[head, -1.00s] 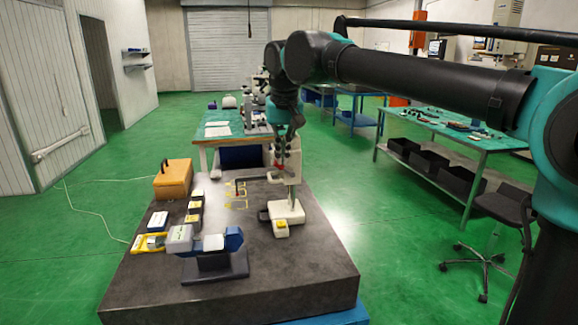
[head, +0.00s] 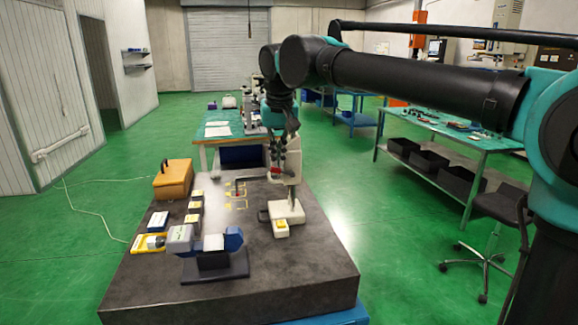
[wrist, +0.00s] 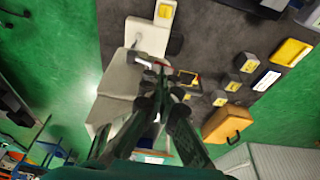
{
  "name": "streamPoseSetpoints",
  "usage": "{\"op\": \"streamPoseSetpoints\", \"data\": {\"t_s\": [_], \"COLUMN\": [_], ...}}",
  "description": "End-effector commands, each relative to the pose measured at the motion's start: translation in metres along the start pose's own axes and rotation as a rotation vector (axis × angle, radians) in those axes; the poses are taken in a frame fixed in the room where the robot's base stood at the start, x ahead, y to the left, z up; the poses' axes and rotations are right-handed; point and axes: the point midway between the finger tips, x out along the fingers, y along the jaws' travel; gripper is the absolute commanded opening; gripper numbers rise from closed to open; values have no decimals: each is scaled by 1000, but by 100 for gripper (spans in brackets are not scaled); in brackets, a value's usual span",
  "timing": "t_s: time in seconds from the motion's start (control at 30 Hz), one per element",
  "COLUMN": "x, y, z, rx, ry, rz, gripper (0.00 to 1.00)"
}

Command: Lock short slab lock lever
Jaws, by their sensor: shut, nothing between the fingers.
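A white upright measuring stand (head: 284,213) with a yellow label stands on the dark slab. It also shows in the wrist view (wrist: 148,36). I cannot tell for certain which part is the lever. My gripper (wrist: 160,70) is shut and empty, its fingertips close to that piece. Whether they touch it is unclear. In the head view my gripper (head: 277,152) is in front of the column and partly hard to make out.
The dark slab (head: 285,270) carries a blue and grey device (head: 215,250), several small yellow-topped blocks and an orange case (head: 173,180). A dark frame with yellow marks (head: 238,190) lies left of the stand. The slab's front right is clear.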

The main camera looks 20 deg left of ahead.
Motion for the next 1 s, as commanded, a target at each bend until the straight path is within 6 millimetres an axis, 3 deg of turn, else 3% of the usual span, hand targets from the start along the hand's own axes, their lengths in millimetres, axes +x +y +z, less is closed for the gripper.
{"op": "streamPoseSetpoints", "data": {"t_s": [0.7, 1.0], "x": [-50, -55], "y": [0, 0], "z": [-13, -14], "rx": [0, 0], "ry": [0, 0], "rz": [0, 0], "gripper": [0, 0]}}
